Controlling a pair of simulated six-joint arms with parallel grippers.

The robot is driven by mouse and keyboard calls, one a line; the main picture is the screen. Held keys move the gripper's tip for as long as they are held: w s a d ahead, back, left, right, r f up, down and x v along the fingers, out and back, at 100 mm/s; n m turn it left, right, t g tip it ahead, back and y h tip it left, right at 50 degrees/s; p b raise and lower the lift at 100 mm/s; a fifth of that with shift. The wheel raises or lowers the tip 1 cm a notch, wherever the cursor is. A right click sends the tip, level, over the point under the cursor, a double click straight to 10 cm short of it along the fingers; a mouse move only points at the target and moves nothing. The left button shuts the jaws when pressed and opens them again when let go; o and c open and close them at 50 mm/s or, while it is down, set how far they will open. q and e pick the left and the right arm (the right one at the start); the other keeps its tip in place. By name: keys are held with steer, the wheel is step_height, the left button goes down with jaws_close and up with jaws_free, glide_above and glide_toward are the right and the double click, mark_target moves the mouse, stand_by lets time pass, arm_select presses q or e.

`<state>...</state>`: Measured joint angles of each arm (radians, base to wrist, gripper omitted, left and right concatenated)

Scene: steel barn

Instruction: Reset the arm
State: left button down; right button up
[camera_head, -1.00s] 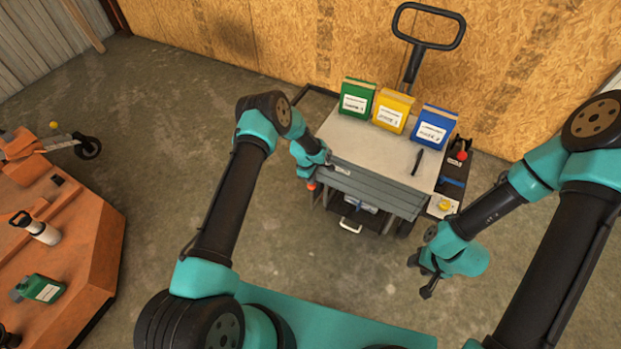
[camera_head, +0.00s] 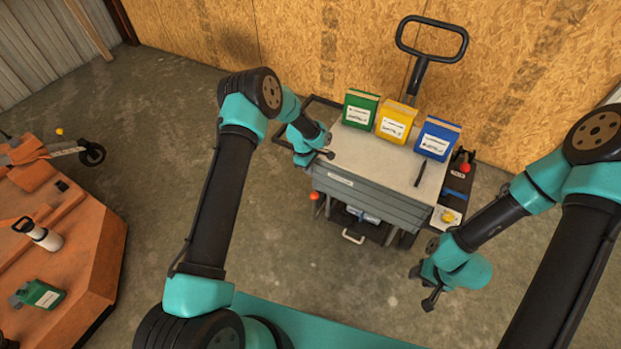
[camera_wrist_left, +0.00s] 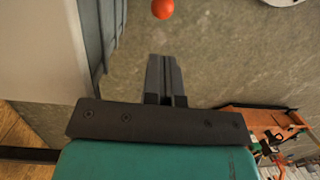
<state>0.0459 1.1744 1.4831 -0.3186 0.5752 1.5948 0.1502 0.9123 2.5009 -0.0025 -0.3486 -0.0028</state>
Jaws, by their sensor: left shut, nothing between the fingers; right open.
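My left gripper (camera_head: 328,154) is at the left edge of the grey-topped cart (camera_head: 365,150), near its front left corner. In the left wrist view my left gripper (camera_wrist_left: 165,75) has its fingers together with nothing between them, and the cart's side shows at left. My right gripper (camera_head: 420,288) hangs in front of the cart at the right, open and empty, over the floor.
Green (camera_head: 358,108), yellow (camera_head: 396,118) and blue (camera_head: 436,138) boxes stand along the cart's back edge. A black pen-like item (camera_head: 421,173) lies on the cart top. A red knob (camera_head: 314,196) sits at its left side. An orange bench (camera_head: 70,235) stands far left.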

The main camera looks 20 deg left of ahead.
arm_select(q)
steer(key=shift+w+a+r, duration=0.1)
steer(key=shift+a+r, duration=0.1)
steer(key=shift+r, duration=0.75)
steer(key=s+r+m+t+h, duration=0.1)
steer(key=s+m, duration=1.2)
steer(key=s, duration=1.9)
steer(key=shift+s+a+r+m+t+h, duration=0.3)
steer(key=shift+r+h, duration=0.1)
steer(key=shift+r, duration=0.1)
steer(key=shift+d, duration=0.1)
